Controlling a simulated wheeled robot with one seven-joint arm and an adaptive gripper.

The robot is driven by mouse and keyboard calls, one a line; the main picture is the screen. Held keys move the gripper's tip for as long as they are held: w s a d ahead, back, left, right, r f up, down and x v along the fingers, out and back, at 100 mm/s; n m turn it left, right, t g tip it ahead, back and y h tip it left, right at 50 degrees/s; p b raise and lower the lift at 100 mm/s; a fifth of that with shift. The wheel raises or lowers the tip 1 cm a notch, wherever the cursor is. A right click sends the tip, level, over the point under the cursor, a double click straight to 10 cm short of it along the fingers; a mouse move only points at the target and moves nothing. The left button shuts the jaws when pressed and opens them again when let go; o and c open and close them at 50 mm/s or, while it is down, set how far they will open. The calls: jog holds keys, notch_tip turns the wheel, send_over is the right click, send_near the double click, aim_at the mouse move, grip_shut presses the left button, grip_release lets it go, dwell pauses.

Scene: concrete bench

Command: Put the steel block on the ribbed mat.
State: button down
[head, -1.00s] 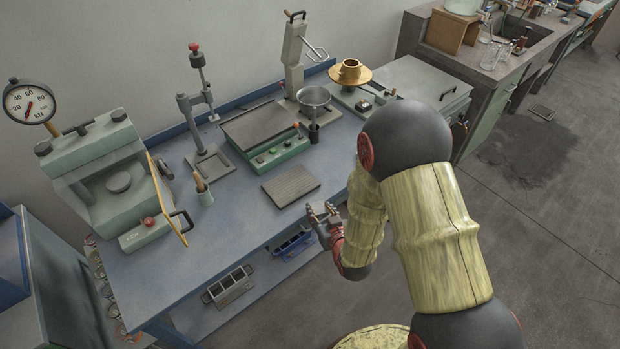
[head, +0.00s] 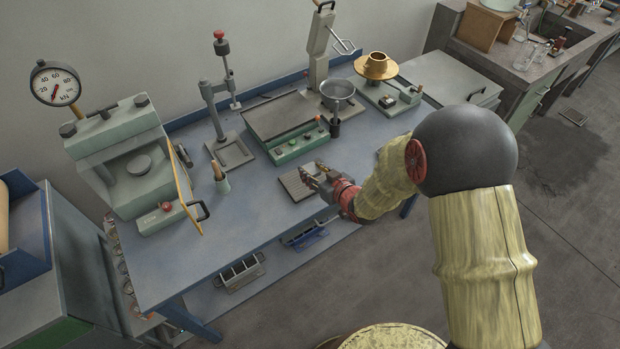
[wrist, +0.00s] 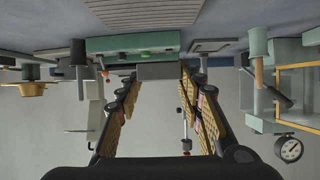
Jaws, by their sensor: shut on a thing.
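The steel block (wrist: 158,71) is a plain grey block between my fingertips in the wrist view. My gripper (wrist: 158,78) is shut on it, one padded finger on each side. In the head view my gripper (head: 314,174) is over the right part of the ribbed mat (head: 293,189), and the block is hard to make out there. The mat is a flat grey grooved plate on the blue bench, partly hidden by my gripper. It also shows at the top of the upside-down wrist view (wrist: 140,12). Block and mat look apart, with a gap between them.
A green-fronted device (head: 298,143) stands behind the mat, with a dark cylinder (head: 335,128) at its right. The bench (head: 230,235) is clear in front left of the mat.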

aim_at(310, 171)
jog(key=w+f, duration=0.1)
jog(key=f, duration=0.1)
jog(key=w+f+b, duration=0.1)
jog(key=w+f, duration=0.1)
jog(key=w+a+f, duration=0.1)
jog(key=w+f, duration=0.1)
jog(key=shift+f+b, duration=0.15)
jog(key=shift+b, duration=0.25)
notch_tip(310, 171, down, 2)
jog(key=shift+f+b, duration=0.25)
jog(key=shift+b, duration=0.25)
jog(key=shift+s+f, duration=0.1)
jog(key=shift+f, duration=0.05)
jog(key=shift+f, duration=0.1)
